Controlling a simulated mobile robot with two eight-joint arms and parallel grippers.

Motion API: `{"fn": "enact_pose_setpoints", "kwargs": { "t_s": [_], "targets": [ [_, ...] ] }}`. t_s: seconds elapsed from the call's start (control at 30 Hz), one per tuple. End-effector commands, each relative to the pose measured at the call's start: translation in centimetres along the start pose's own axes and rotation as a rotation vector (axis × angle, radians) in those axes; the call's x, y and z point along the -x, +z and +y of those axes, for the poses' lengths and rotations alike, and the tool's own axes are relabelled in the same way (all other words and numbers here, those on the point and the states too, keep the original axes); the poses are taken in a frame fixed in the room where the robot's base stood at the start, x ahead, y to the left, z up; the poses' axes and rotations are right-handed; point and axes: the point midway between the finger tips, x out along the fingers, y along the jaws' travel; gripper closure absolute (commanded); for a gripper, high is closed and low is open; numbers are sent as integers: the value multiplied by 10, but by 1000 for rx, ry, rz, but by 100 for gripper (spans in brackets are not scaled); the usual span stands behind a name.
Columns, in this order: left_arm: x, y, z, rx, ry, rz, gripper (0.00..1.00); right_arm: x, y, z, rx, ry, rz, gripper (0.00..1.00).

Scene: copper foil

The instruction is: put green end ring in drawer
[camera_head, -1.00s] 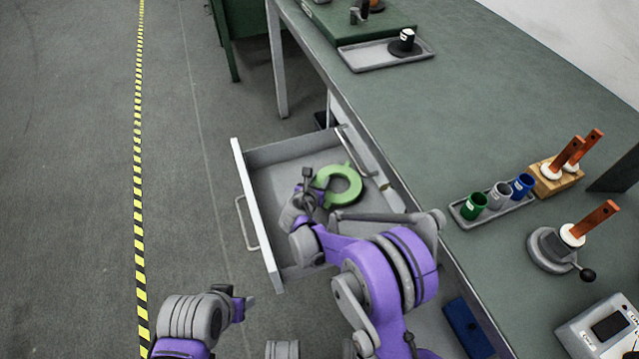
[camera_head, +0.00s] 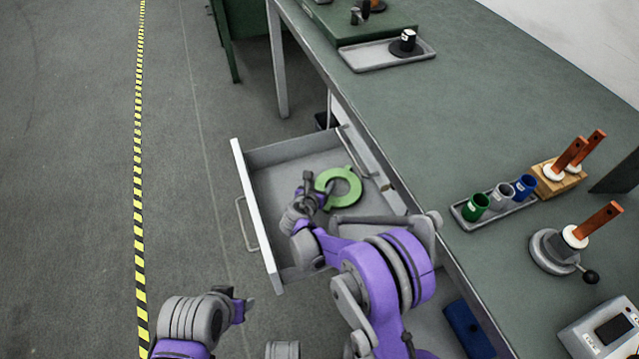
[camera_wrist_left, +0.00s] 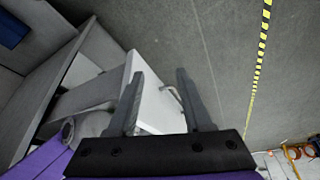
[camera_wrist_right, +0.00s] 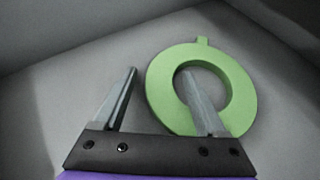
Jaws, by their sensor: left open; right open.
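The green end ring (camera_head: 345,176) lies in the open drawer (camera_head: 277,153), near its middle. It is a flat ring with a small tab, and it also shows in the right wrist view (camera_wrist_right: 240,98). My right gripper (camera_head: 312,186) is inside the drawer at the ring's left side. In the right wrist view the right gripper (camera_wrist_right: 160,80) is open, with one finger in front of the ring's hole and the other outside the ring. My left gripper (camera_wrist_left: 160,85) is open and empty, outside the drawer, whose white front (camera_wrist_left: 155,100) shows beyond its fingers.
The green workbench (camera_head: 480,110) is right of the drawer. It bears a tray of coloured cups (camera_head: 497,197), a wooden block with orange-handled tools (camera_head: 560,178) and a grey device (camera_head: 600,330). A blue bin (camera_head: 467,328) is below the bench edge. Floor on the left is clear.

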Motion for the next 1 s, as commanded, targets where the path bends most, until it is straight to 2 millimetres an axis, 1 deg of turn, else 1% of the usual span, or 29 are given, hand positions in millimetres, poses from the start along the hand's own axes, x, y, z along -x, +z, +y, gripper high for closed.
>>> {"fn": "enact_pose_setpoints", "kwargs": {
  "t_s": [0.17, 0.4, 0.5, 0.6, 0.77, 1.0],
  "targets": [
    [8, -2, 0, 0, 0, 2, 50, 28, 2, 1, 1, 3, 0, 26],
    [18, -4, 0, 0, 0, 5, 50, 82, 2, 1, 2, 3, -1, 26],
    [21, -5, 0, 0, 0, 6, 50, 99, 2, 0, 1, 2, 0, 26],
    [23, -6, 0, 0, 0, 7, 50, 111, 2, 1, 0, 2, 0, 26],
    [24, -6, 0, 0, 0, 7, 50, 120, 1, 0, 0, 0, 0, 26],
    [24, -6, 0, 0, 0, 7, 50, 120, 1, 0, 0, 0, 0, 26]
  ]
}}
